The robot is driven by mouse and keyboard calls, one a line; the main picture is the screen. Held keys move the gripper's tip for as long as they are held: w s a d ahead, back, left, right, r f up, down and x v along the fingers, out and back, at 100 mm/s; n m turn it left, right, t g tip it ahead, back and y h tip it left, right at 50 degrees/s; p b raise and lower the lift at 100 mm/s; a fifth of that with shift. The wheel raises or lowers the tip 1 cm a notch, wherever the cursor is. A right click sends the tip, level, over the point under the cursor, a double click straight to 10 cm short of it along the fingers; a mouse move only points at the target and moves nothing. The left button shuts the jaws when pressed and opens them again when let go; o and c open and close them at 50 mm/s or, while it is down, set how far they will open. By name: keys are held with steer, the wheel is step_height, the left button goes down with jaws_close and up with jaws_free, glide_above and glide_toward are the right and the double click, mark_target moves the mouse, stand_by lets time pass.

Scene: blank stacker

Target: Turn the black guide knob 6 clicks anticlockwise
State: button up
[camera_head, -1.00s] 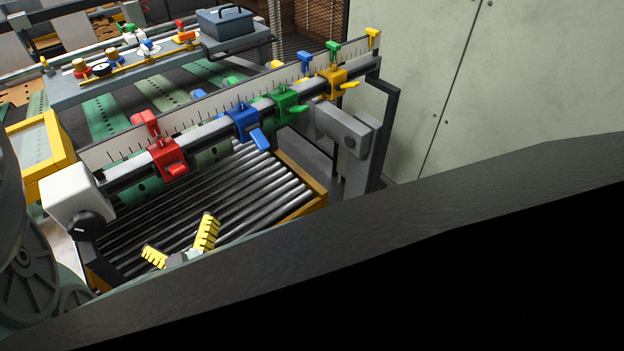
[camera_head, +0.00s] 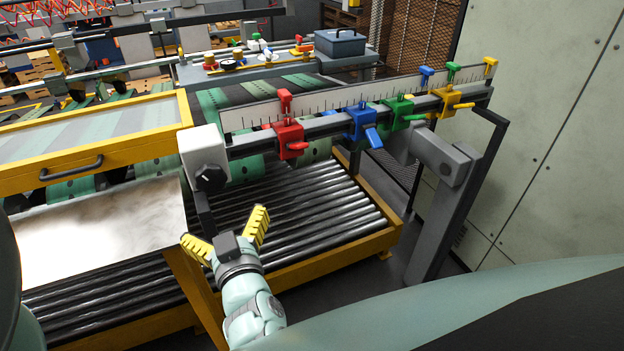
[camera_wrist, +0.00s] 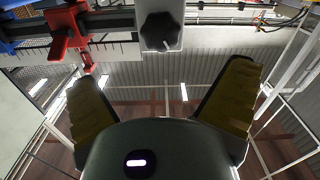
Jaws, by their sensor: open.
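The black guide knob (camera_head: 210,178) is on the front of the white box (camera_head: 203,148) at the left end of the guide rail. It has a lobed rim and a white pointer mark. In the wrist view the knob (camera_wrist: 161,32) shows upper centre, beyond the fingertips, with its white mark pointing down in the picture. My gripper (camera_head: 226,225) is open and empty, its yellow fingers spread, in front of and below the knob. In the wrist view my gripper's fingers (camera_wrist: 165,88) stand wide apart on both sides, touching nothing.
The rail carries a red block (camera_head: 288,138), a blue block (camera_head: 362,124), a green block (camera_head: 398,111) and a yellow block (camera_head: 449,101). A roller bed (camera_head: 310,205) lies below. A yellow-framed guard (camera_head: 95,152) and a metal plate (camera_head: 100,225) stand left of the knob.

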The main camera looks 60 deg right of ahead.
mark_target(212, 183)
steer(key=p+x, duration=0.3)
steer(key=x, duration=0.9)
steer(key=shift+a+r+p, duration=0.15)
steer(key=shift+p, duration=0.15)
steer(key=shift+w+d, duration=0.25)
steer(key=shift+w, duration=0.3)
steer(key=c, duration=1.2)
steer(key=shift+s+d+f+n+b, duration=0.1)
steer(key=shift+f+n+b, duration=0.35)
steer(key=shift+b, duration=0.2)
steer(key=shift+n+b, duration=0.95)
steer(key=shift+b, duration=0.15)
steer(key=shift+r+n+b, duration=0.25)
steer(key=shift+n+b, duration=0.5)
steer(key=shift+n, duration=0.25)
